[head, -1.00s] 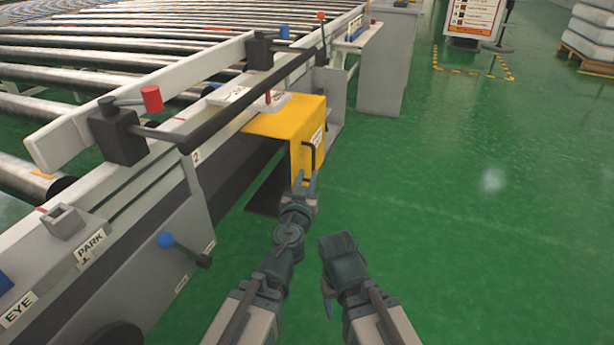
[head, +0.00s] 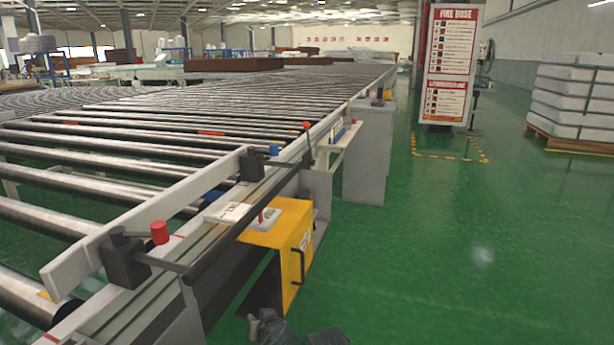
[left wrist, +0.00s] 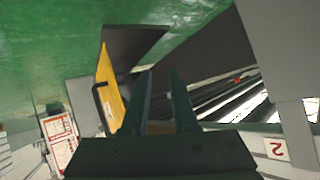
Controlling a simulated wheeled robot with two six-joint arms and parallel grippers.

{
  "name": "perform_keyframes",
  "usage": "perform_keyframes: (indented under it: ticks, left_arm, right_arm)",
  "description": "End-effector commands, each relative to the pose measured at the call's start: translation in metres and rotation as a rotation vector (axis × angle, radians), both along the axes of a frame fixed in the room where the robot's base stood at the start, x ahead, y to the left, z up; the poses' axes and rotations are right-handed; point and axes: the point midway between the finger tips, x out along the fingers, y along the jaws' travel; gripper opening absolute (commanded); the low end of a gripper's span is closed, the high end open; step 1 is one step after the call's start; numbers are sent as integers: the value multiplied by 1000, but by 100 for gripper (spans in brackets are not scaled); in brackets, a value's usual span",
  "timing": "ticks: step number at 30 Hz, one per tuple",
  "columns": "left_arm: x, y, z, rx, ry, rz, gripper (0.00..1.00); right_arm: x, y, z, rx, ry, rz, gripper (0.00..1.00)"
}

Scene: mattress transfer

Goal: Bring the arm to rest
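My left gripper (head: 268,324) shows at the bottom edge of the head view, below the yellow box and apart from it. In the left wrist view its two fingers (left wrist: 161,75) stand apart with a gap and nothing between them. My right gripper (head: 328,337) is only partly in the head view, at the bottom edge; its fingers cannot be made out. The yellow box (head: 280,228) is fixed to the side of the roller conveyor and has a dark handle (head: 298,266) on its front. The handle also shows in the left wrist view (left wrist: 99,101), left of the fingers.
The roller conveyor (head: 225,130) fills the left, with a dark bar (head: 250,213) along its near side. A grey cabinet (head: 368,150) stands beyond the box. A fire hose sign (head: 450,65) and stacked white mattresses (head: 575,95) stand farther back. Green floor on the right is clear.

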Motion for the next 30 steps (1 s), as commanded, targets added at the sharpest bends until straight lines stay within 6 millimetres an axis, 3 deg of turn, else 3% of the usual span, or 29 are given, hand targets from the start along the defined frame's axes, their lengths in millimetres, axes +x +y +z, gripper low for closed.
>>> perform_keyframes:
  ticks: [1,7,14,23,30]
  left_arm:
    - [-18,-1,2,1,132,2,27]
    - [-94,-26,-27,-23,615,-124,27]
    - [-174,-66,-20,-99,1030,-404,27]
    - [-175,-66,43,-101,1034,-410,27]
    - [-175,-66,116,-103,1034,-407,27]
  right_arm:
    - [0,0,22,0,1,1,62]
    - [0,0,52,-2,2,4,62]
    - [0,0,80,-2,3,7,62]
    - [-1,0,142,-1,3,4,62]
    - [-1,0,216,0,4,2,62]
